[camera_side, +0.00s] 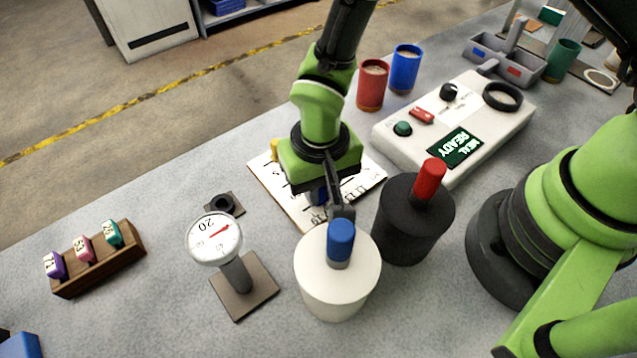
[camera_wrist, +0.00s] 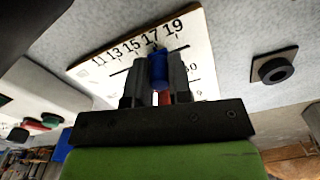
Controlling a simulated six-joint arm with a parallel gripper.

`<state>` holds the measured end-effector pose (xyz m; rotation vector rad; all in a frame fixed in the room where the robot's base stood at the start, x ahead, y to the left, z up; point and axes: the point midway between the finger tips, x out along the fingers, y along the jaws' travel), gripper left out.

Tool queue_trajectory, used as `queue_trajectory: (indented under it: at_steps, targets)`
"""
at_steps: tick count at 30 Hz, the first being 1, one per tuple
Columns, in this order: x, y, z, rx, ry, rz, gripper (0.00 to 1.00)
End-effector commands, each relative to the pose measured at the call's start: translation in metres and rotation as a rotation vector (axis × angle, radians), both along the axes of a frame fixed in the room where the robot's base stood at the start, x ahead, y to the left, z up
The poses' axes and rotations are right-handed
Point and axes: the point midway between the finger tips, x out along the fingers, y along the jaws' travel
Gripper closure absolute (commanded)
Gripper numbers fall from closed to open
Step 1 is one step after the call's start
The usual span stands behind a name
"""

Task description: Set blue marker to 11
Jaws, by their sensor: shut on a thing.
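A white scale board (camera_side: 264,170) lies on the table, with printed lines and numbers. In the wrist view, the board (camera_wrist: 205,56) shows a row reading 11, 13, 15, 17, 19. My gripper (camera_wrist: 157,88) is shut on the blue marker (camera_wrist: 158,68), which sits between its fingers near the 17 of that row. In the side view my gripper (camera_side: 328,196) is low over the board and partly hides the blue marker (camera_side: 317,193). A small red piece (camera_wrist: 165,98) shows between the fingers; its lower part is hidden. The marker's exact contact with the board is unclear.
A white canister (camera_side: 335,288) with a blue knob and a black canister (camera_side: 404,232) with a red knob stand close by the board. A dial gauge (camera_side: 214,240), black ring (camera_side: 221,203), tag rack (camera_side: 98,262), control box (camera_side: 400,150) and red and blue cups (camera_side: 372,87) surround it.

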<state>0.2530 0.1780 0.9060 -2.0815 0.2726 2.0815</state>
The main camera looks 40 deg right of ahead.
Motion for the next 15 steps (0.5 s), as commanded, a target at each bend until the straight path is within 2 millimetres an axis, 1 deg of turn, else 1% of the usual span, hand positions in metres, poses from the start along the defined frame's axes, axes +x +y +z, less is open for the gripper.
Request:
queue_trajectory:
  at_steps: [6, 9, 12, 15]
  targets:
    - [0.001, -0.044, 0.0, -0.003, 0.002, -0.007, 1.0]
    - [0.0, -0.06, 0.0, -0.001, 0.002, -0.006, 1.0]
    - [0.0, -0.067, 0.0, -0.001, 0.0, -0.003, 1.0]
    - [0.0, -0.069, 0.0, -0.002, 0.001, -0.002, 1.0]
